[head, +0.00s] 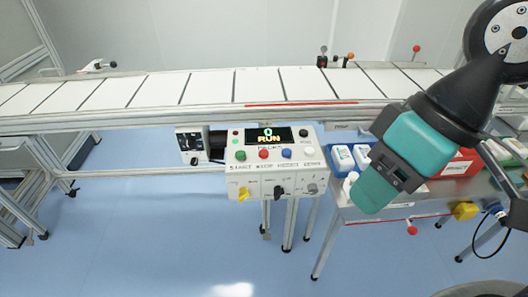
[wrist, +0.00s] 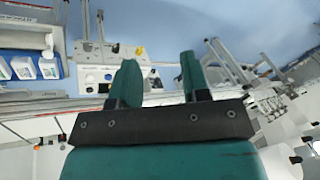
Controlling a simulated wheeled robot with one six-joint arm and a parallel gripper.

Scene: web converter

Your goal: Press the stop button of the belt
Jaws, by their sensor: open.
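The control box (head: 275,175) hangs at the front of the belt (head: 160,90). Its display reads "0 RUN". Below the display is a row of green, red, blue and white buttons. The red button (head: 264,153) is second from the left, with a label under it that looks like "STOP". My gripper (head: 370,190) is to the right of the box, apart from it, above the side table. In the wrist view, my gripper (wrist: 158,58) is open and empty. The box (wrist: 97,76) shows there upside down, partly behind a finger, and I cannot make out the red button.
The box has a yellow knob (head: 243,194) and a black knob (head: 280,192) on its lower front. White bottles in a blue bin (head: 350,158) and a red bin (head: 458,164) stand on the side table at the right. Floor in front of the box is clear.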

